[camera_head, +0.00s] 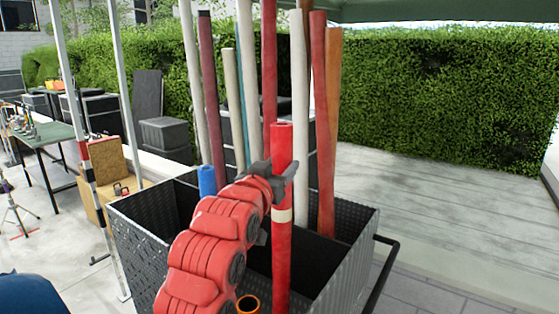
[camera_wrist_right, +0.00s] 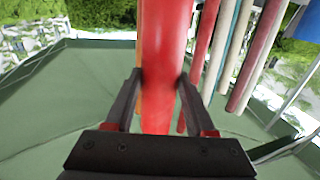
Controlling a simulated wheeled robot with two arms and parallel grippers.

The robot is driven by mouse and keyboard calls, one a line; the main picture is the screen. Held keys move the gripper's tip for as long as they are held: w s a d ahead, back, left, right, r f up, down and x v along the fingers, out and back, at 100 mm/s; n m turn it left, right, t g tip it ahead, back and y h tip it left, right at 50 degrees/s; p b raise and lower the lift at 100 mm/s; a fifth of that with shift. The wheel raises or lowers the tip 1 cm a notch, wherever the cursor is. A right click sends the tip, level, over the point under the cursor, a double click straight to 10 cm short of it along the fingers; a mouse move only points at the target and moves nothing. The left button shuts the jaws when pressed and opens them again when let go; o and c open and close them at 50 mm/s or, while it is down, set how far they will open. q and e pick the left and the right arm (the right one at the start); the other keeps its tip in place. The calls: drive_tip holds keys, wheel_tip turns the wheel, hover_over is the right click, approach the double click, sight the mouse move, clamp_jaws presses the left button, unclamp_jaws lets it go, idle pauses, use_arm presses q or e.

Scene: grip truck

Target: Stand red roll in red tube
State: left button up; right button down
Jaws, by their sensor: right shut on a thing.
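The red roll (camera_head: 282,147) stands nearly upright over the dark metal truck (camera_head: 345,262), with a pale band partway down. My right gripper (camera_head: 278,172) is shut around its upper part. In the right wrist view the red roll (camera_wrist_right: 165,50) passes between the two fingers of my right gripper (camera_wrist_right: 160,82). The roll's lower end runs down into the truck's near part and out of the picture, so I cannot tell what it rests on. I cannot make out the red tube for certain. My left gripper is not in view.
Several long rolls, such as a red-brown one (camera_head: 319,120) and an orange one (camera_head: 333,130), stand in the truck behind. A blue tube (camera_head: 207,180) stands at its left, and an orange-rimmed tube (camera_head: 247,304) at the front. A black handle (camera_head: 388,262) sticks out at right.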

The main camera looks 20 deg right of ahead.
drive_tip(key=b, duration=0.1)
hover_over(278, 231)
drive_tip(key=shift+f, duration=3.95)
drive_tip(key=shift+w+d+f+b, duration=0.1)
drive_tip(key=shift+w+f+b, duration=0.05)
drive_tip(key=shift+f+b, duration=0.8)
drive_tip(key=shift+w+d+f+b, duration=0.15)
drive_tip(key=shift+f+b, duration=0.65)
drive_tip(key=shift+f, duration=0.3)
drive_tip(key=shift+w+d+f+b, duration=0.1)
drive_tip(key=shift+w+f+b, duration=0.05)
drive_tip(key=shift+f+b, duration=0.8)
drive_tip(key=shift+f, duration=0.15)
drive_tip(key=shift+f+b, duration=0.35)
drive_tip(key=shift+b, duration=0.05)
drive_tip(key=shift+c, duration=0.8)
unclamp_jaws()
drive_tip(key=shift+a, duration=0.1)
